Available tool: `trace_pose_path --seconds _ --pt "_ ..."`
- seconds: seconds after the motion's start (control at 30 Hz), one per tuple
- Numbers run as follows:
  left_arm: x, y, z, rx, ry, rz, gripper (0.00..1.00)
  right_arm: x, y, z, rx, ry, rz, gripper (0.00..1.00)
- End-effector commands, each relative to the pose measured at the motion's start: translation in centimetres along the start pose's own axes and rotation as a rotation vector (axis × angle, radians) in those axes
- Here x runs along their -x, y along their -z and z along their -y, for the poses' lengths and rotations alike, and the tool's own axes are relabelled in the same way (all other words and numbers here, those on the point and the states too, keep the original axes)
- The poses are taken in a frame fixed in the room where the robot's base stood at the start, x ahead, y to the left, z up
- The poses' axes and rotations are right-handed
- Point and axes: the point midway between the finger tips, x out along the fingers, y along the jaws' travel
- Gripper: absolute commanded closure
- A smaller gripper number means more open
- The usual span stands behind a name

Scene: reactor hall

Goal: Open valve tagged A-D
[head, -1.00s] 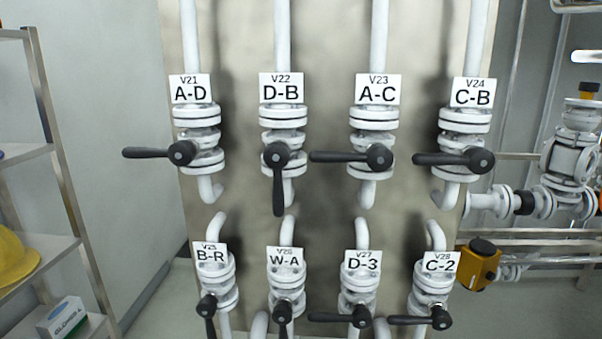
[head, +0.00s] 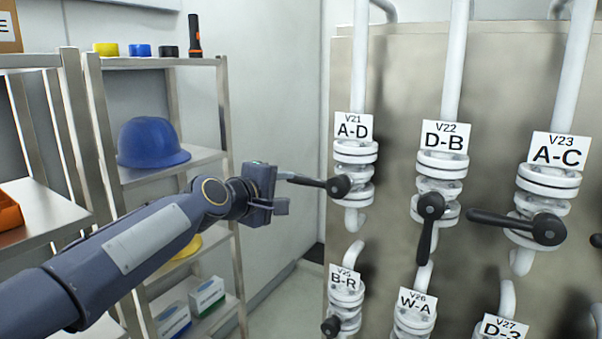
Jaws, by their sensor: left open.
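The valve tagged A-D (head: 354,168) is a white flanged valve on a vertical pipe, under a white V21 tag (head: 353,127). Its black lever handle (head: 315,183) points left, roughly level, across the pipe. My left gripper (head: 284,191), on a dark blue-grey arm from the lower left, is open at the handle's free left end. The handle's tip appears at or near the upper finger; I cannot tell whether they touch. My right gripper is not in view.
Valve D-B (head: 440,180), with its lever down, and valve A-C (head: 545,195), with its lever left, stand to the right. Valve B-R (head: 344,295) is below. A metal shelf (head: 160,63) with a blue helmet (head: 150,142) stands left, behind my arm.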

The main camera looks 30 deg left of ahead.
Motion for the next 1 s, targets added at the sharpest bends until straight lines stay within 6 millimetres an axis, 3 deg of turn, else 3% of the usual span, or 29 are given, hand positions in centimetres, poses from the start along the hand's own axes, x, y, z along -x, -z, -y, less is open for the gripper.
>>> trace_pose_path --seconds 0.1,0.53,0.93,1.0 --pt "-1.1 0.7 -1.1 0.041 -0.023 -0.014 0.6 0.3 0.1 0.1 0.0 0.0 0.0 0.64" --pt "-7.2 0.7 -1.2 0.037 -0.021 -0.011 0.6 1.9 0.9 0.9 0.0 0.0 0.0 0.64" --pt "-8.2 0.7 -1.1 0.035 -0.023 -0.013 0.6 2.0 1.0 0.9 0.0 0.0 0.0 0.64" --pt "-8.2 0.7 -1.1 0.035 -0.023 -0.013 0.67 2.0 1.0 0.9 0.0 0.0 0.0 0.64"
